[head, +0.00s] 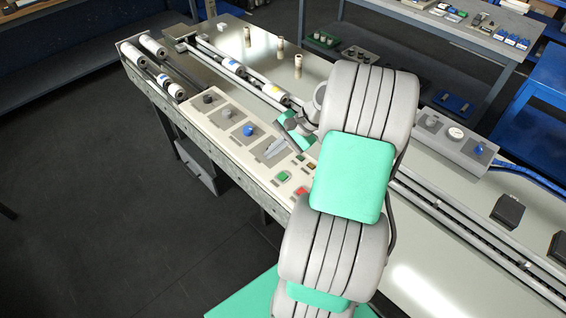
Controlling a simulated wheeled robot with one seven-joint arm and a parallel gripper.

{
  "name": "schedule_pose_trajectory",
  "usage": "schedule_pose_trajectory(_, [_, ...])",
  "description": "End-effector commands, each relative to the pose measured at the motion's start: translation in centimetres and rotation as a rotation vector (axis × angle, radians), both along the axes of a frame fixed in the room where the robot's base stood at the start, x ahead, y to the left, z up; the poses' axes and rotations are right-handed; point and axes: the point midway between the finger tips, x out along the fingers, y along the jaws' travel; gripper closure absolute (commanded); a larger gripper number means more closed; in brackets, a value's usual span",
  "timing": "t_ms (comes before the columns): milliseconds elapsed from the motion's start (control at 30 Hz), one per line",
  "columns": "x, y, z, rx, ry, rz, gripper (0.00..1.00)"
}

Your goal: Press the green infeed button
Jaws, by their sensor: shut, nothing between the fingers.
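A green button (282,176) sits near the front edge of the pale control panel (238,152), in the middle of the head view. Its label is too small to read, so I cannot confirm it is the infeed button. A red button (302,191) sits to its right. My gripper (294,136), with green and grey parts, is over the panel, above and slightly right of the green button in the picture. It appears apart from that button. The fingers are small and partly merge with the panel fittings behind them. My arm hides the right part of the panel.
White rolls (153,45) lie at the machine's far left end. Small upright pieces (280,43) stand on the machine top.

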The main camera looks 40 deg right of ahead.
Motion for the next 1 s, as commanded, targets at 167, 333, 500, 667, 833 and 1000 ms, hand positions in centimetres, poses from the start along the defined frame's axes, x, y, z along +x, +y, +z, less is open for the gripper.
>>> schedule_pose_trajectory(167, [-1.6, -3.8, 0.2, 0.178, 0.007, -0.184, 1.00])
schedule_pose_trajectory(333, [-1.6, -3.9, 0.0, 0.188, 0.007, -0.193, 1.00])
schedule_pose_trajectory(500, [-1.6, -3.9, -0.1, 0.186, 0.006, -0.192, 1.00])
schedule_pose_trajectory(667, [-1.6, -3.9, -1.0, 0.185, 0.006, -0.191, 1.00])
schedule_pose_trajectory(833, [-1.6, -4.0, -2.9, 0.183, 0.006, -0.191, 1.00])
schedule_pose_trajectory(1000, [-1.6, -4.0, -5.0, 0.183, 0.006, -0.191, 1.00])
